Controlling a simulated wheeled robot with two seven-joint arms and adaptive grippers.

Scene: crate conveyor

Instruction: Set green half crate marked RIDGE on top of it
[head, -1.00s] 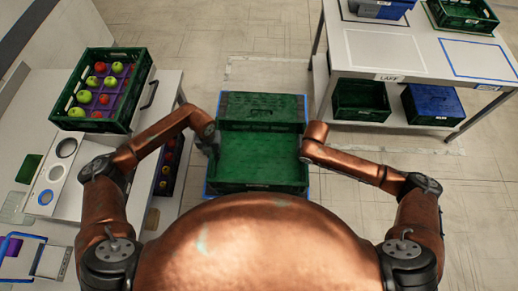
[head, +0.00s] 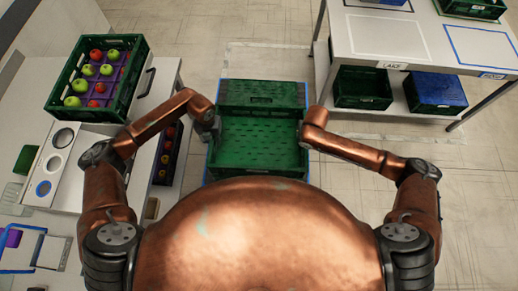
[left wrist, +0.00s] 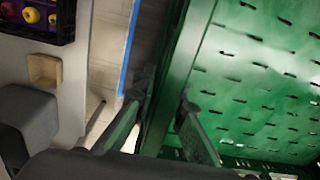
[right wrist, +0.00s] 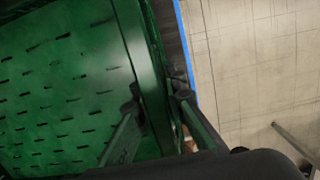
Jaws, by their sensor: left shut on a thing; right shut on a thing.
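A green crate (head: 258,160) with a slotted floor is held between my two grippers in front of my body. Its inside looks empty. My left gripper (head: 213,128) is shut on its left wall, which also shows between the fingers in the left wrist view (left wrist: 165,105). My right gripper (head: 303,130) is shut on its right wall, seen also in the right wrist view (right wrist: 155,95). Another green crate surface (head: 262,90) with a handle slot lies just beyond it. I cannot tell whether they touch. No RIDGE marking is readable.
A green crate of apples (head: 139,90) stands on the left bench. A white table (head: 385,40) stands at the right, with a green crate (head: 362,92) and a blue-topped crate (head: 435,92) below it. Blue and white floor markings surround the middle crates. Bare floor lies beyond.

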